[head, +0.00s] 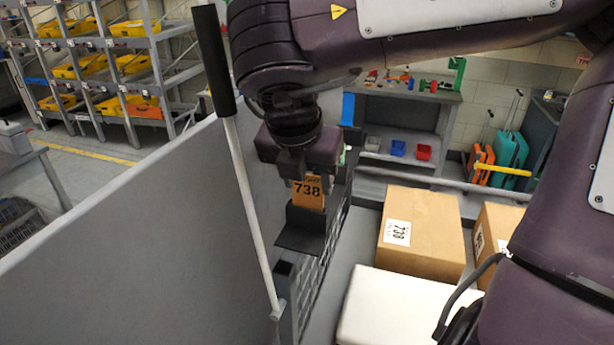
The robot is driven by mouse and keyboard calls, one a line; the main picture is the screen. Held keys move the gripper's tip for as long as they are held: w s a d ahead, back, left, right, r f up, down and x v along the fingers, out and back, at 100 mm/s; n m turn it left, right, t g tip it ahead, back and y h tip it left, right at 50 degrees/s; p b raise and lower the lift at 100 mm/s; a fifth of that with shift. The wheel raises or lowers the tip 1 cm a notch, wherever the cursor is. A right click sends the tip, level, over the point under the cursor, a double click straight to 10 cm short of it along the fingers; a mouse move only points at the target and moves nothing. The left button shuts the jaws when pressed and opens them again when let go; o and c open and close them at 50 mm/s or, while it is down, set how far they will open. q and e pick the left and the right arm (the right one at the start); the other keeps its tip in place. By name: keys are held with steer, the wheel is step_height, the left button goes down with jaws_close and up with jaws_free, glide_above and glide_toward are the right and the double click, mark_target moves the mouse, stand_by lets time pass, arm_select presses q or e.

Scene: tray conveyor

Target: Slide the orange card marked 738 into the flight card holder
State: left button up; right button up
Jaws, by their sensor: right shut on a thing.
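The orange card marked 738 (308,193) is upright in my right gripper (306,174), which is shut on its upper part. The number faces me. The dark flight card holder (304,230) is directly below, on the upper edge of a grey mesh side. The card's lower edge is at the holder's top or just behind its front plate; I cannot tell how far in it is. My left gripper is not in view.
A white pole with a black grip (233,150) stands left of the holder beside a large grey panel (120,230). Cardboard boxes (420,230) and a white case (390,310) lie to the right. Shelves with yellow trays (75,65) stand far back left.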

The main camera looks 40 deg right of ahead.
steer(key=shift+f+b, duration=0.6)
steer(key=shift+f, duration=0.25)
steer(key=o, duration=1)
steer(key=shift+r, duration=0.1)
steer(key=v, duration=0.2)
steer(key=shift+a+r, duration=0.1)
steer(key=shift+r, duration=0.3)
steer(key=p+v, duration=0.3)
steer(key=v, duration=0.2)
steer(key=shift+s+p, duration=0.1)
steer(key=shift+p, duration=0.3)
steer(key=shift+f, duration=0.15)
